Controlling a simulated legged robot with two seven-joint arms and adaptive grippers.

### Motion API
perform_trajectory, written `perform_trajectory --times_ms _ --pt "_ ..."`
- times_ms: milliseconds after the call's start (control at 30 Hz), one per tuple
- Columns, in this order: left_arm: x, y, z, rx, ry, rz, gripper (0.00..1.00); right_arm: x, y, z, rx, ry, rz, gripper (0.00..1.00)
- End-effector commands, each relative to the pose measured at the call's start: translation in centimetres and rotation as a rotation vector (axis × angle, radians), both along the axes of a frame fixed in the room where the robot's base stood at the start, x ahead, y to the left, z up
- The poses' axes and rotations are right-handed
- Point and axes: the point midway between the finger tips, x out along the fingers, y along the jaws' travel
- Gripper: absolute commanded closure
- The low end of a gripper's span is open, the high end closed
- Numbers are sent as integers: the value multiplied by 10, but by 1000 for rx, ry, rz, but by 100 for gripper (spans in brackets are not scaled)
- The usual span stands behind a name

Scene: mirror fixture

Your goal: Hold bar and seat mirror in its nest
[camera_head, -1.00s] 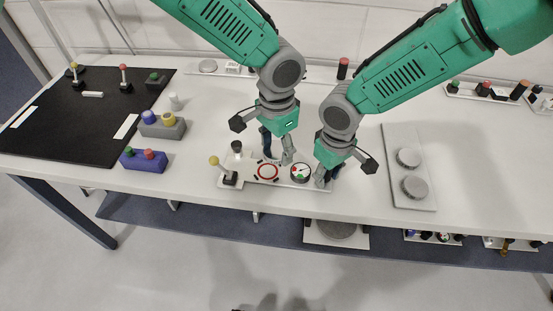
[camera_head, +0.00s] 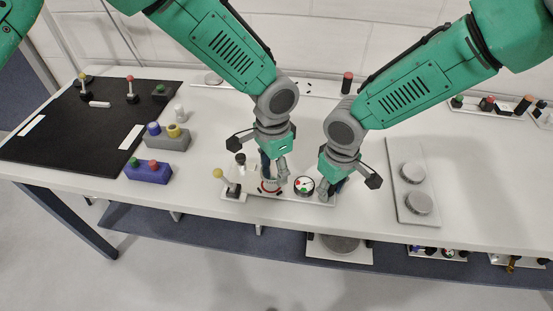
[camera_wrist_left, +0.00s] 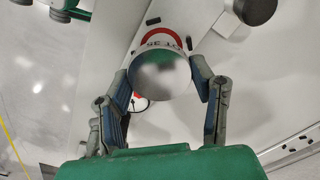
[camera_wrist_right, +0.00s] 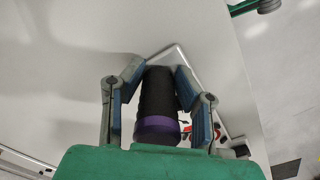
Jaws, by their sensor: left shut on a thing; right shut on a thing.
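My left gripper (camera_head: 270,181) is shut on a round, shiny mirror disc (camera_wrist_left: 160,78). It holds the mirror at the red-ringed nest (camera_wrist_left: 162,34) on the white fixture plate (camera_head: 288,195). Lettering shows beside the mirror's edge in the left wrist view. I cannot tell whether the mirror touches the nest. My right gripper (camera_head: 326,190) is at the plate's right end, shut on an upright black grip with a purple band, seemingly the bar (camera_wrist_right: 158,98). In the head view the fingers mostly hide it.
A round dial (camera_head: 304,185) sits between my grippers. A yellow-ball lever (camera_head: 219,173) stands at the plate's left end. Button boxes (camera_head: 148,172) are further left, by a black mat (camera_head: 75,135). A panel with two grey discs (camera_head: 409,205) lies right.

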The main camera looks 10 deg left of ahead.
Motion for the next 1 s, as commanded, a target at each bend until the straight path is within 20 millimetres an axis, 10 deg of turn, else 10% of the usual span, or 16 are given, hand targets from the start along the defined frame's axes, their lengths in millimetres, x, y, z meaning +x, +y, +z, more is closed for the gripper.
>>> perform_trajectory --times_ms 1000 --pt "-1 5 -23 -3 1 -34 86 -3 -1 -3 -3 7 1 100"
